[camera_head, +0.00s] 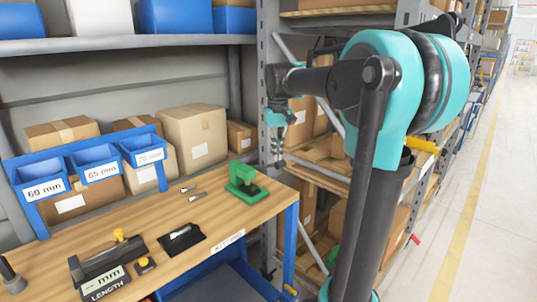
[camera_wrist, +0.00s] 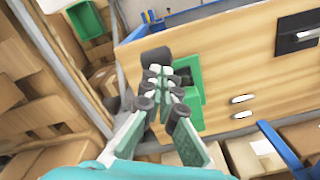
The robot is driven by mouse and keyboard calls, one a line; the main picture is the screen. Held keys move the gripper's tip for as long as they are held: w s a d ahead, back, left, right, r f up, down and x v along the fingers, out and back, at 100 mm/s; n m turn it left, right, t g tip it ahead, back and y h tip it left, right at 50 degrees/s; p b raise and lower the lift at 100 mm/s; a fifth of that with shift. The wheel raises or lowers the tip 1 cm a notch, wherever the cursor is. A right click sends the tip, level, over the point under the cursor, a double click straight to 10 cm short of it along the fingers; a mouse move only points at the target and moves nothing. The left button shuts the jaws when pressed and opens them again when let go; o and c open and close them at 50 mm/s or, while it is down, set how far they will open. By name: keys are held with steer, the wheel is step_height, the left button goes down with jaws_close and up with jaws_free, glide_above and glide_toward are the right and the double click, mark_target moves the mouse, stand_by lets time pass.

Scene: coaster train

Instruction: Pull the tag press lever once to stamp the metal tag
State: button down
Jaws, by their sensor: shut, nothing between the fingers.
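The green tag press (camera_head: 241,182) stands on the wooden bench near its right end in the head view, with a dark part on it. In the wrist view the green press (camera_wrist: 190,108) is partly hidden behind my fingers, and a dark rounded part (camera_wrist: 156,56) shows just beyond the fingertips; I cannot tell if it is the lever's end. My gripper (camera_wrist: 168,72) is shut and empty. In the head view my gripper (camera_head: 277,160) hangs right of and above the press.
A black pad (camera_head: 181,239) and a length gauge (camera_head: 105,282) with a yellow knob lie on the bench (camera_head: 135,217). Blue labelled bins (camera_head: 95,163) stand at the back left. A shelf upright (camera_head: 270,60) and boxes (camera_head: 193,130) are behind the bench.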

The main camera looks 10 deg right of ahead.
mark_target(280, 166)
steer(key=shift+f, duration=0.25)
steer(key=shift+s+d+f, duration=0.15)
steer(key=shift+s+f, duration=0.05)
steer(key=shift+f, duration=0.35)
steer(key=shift+s+d+f, duration=0.15)
steer(key=shift+f, duration=0.5)
steer(key=shift+s+d+f, duration=0.1)
steer(key=shift+s+f, duration=0.05)
steer(key=shift+f, duration=0.3)
steer(key=shift+s+d+f, duration=0.1)
steer(key=shift+s+f, duration=0.05)
steer(key=shift+f, duration=0.25)
step_height(280, 166, up, 13)
stand_by(1.3)
